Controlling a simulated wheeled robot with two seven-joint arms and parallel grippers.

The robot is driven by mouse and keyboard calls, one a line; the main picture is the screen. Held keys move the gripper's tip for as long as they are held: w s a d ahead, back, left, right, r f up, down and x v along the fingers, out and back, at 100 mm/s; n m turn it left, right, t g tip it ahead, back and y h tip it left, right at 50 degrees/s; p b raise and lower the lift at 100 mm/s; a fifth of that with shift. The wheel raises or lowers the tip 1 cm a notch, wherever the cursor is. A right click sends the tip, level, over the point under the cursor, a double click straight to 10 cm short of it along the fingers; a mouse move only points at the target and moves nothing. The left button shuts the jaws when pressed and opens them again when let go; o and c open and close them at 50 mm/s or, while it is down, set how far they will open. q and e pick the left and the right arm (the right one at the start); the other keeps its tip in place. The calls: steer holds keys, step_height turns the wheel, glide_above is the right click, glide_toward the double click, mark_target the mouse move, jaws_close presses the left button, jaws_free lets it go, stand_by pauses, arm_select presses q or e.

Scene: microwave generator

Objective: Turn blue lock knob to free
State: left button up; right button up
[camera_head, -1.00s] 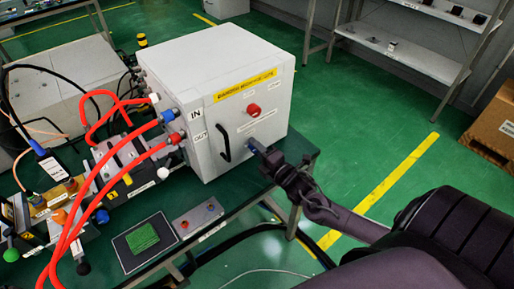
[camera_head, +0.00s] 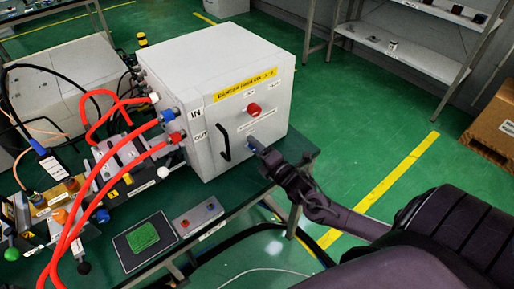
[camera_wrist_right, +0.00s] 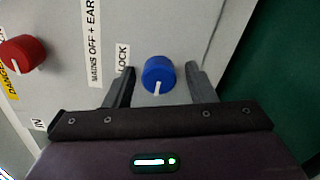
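The blue lock knob (camera_wrist_right: 159,75) sits on the front panel of the white cabinet (camera_head: 258,107), with its white pointer mark toward the bottom of the right wrist view. A "LOCK" label (camera_wrist_right: 123,58) is to its left. My right gripper (camera_wrist_right: 161,80) is open, with one finger on each side of the knob. A gap shows between each finger and the knob. In the head view my right gripper (camera_head: 258,150) reaches the lower right of the cabinet front and mostly hides the knob. My left gripper is not in view.
A red knob (camera_head: 253,108) is higher on the panel, and a black handle (camera_head: 224,142) is to the left. Red hoses (camera_head: 100,180) and a control box (camera_head: 197,218) are on the table at left. Green floor is open at right.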

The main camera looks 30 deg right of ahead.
steer(key=shift+s+d+b, duration=0.15)
steer(key=shift+s+b, duration=0.05)
steer(key=shift+s, duration=1.75)
steer(key=shift+s+d+b, duration=0.15)
steer(key=shift+s, duration=1.8)
